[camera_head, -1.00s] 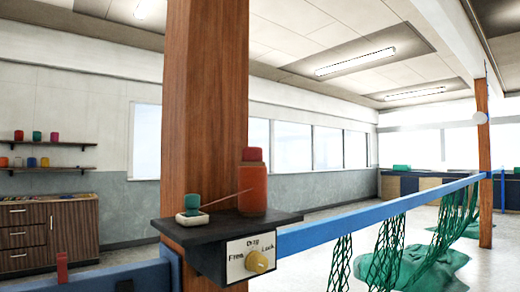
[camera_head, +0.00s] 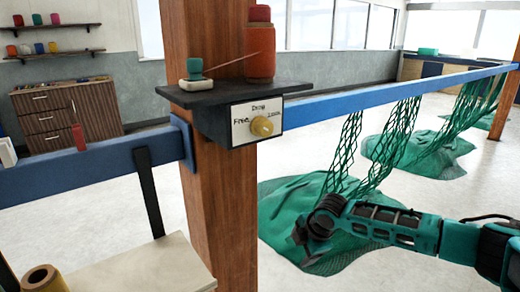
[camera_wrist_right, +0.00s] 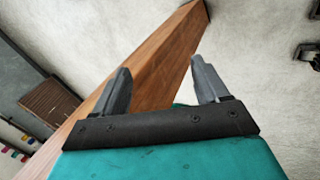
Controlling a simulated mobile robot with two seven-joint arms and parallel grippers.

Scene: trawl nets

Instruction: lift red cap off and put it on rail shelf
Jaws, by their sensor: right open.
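An orange-red bottle (camera_head: 260,52) with a red cap (camera_head: 259,13) stands upright on the dark rail shelf (camera_head: 214,97), which is fixed to the wooden post. The cap sits on top of the bottle. My right gripper (camera_head: 301,238) is low at the right, below the blue rail and well apart from the bottle. In the right wrist view my right gripper (camera_wrist_right: 160,85) has its two fingers spread with nothing between them; the wooden post (camera_wrist_right: 150,75) shows beyond. The left gripper does not show.
A teal-topped item on a white base (camera_head: 195,75) with a thin stick stands left of the bottle. The blue rail (camera_head: 380,91) with green nets (camera_head: 400,130) runs right. A pale bench (camera_head: 150,268) is at lower left.

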